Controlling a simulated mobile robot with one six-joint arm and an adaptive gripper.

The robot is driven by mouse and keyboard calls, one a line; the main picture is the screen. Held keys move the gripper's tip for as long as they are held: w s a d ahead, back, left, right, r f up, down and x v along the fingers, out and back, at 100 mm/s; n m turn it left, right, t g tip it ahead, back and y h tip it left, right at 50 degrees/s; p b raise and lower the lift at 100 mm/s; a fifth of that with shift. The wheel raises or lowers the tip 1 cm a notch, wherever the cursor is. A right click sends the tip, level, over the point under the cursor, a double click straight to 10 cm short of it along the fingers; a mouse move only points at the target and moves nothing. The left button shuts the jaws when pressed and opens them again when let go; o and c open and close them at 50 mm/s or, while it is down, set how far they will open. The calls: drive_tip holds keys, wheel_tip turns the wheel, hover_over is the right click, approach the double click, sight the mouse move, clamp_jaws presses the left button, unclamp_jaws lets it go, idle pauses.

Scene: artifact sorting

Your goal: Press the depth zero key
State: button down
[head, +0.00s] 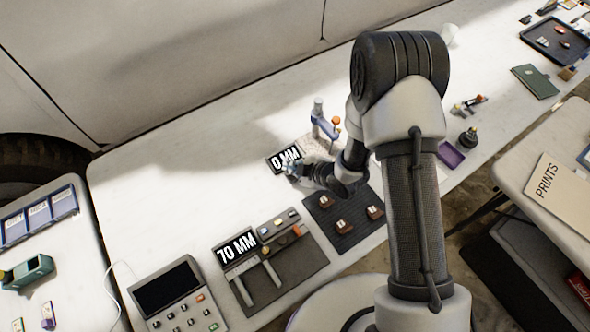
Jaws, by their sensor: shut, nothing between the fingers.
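A dark display reading 0 MM (283,157) stands on the white table, next to a gauge stand (323,123) with a grey top, a blue arm and an orange knob. My gripper (290,172) is shut and empty, low beside the near right edge of this display. I cannot make out the depth zero key; my gripper and wrist cover the area right around there. I cannot tell whether the fingertips touch anything. A second display reading 70 MM (237,247) stands on a grey panel with calipers and several small coloured keys (279,222).
A dark mat (352,237) with several brown blocks lies just in front of my wrist. A keypad console (178,298) stands at the near left. A purple tray (451,155) is right of my arm. The table's left part (180,170) is clear.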

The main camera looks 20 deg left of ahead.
drive_tip(key=shift+r, duration=0.55)
drive_tip(key=shift+r+p, duration=1.8)
drive_tip(key=shift+r, duration=0.7)
